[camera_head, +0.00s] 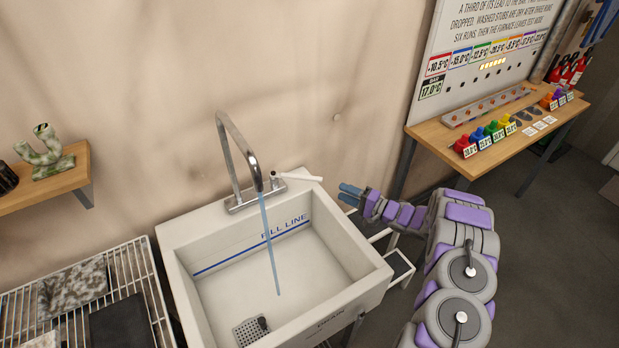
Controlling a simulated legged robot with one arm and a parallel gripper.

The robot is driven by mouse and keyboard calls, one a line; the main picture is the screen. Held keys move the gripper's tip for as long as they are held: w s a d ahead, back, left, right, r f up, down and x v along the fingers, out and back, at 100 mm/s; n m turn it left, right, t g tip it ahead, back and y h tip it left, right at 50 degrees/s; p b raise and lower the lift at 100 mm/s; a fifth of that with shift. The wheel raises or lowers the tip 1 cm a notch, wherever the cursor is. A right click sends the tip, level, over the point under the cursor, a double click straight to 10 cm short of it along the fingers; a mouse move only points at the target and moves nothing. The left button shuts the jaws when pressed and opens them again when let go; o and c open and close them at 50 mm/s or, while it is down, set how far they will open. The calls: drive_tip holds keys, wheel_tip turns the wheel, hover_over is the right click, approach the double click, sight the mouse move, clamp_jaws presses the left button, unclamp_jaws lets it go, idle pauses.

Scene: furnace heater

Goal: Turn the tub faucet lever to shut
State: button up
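The tub faucet (240,160) is a tall silver gooseneck at the back of the white tub (178,285). A pale blue stream of water (270,245) runs from its spout into the tub. The faucet lever (300,177) is a thin white handle on the right of the faucet base, pointing right. My gripper (350,194) is right of the lever's tip, beside the tub's back right corner, with its blue fingertips pointing left. It looks apart from the lever and empty. The fingertips lie close together from this angle, and any gap is unclear.
A wire rack (140,290) with dark and mottled slabs is left of the tub. A wall shelf (70,182) holds a green curved piece. A wooden table (480,160) with colored items stands at the back right. A small step frame (398,266) is right of the tub.

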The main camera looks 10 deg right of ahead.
sight(308, 176)
drive_tip(key=b+x, duration=0.1)
drive_tip(key=x, duration=1.3)
drive_tip(key=shift+w+a, duration=0.25)
drive_tip(key=shift+c, duration=0.4)
drive_tip(key=shift+f, duration=0.1)
clamp_jaws()
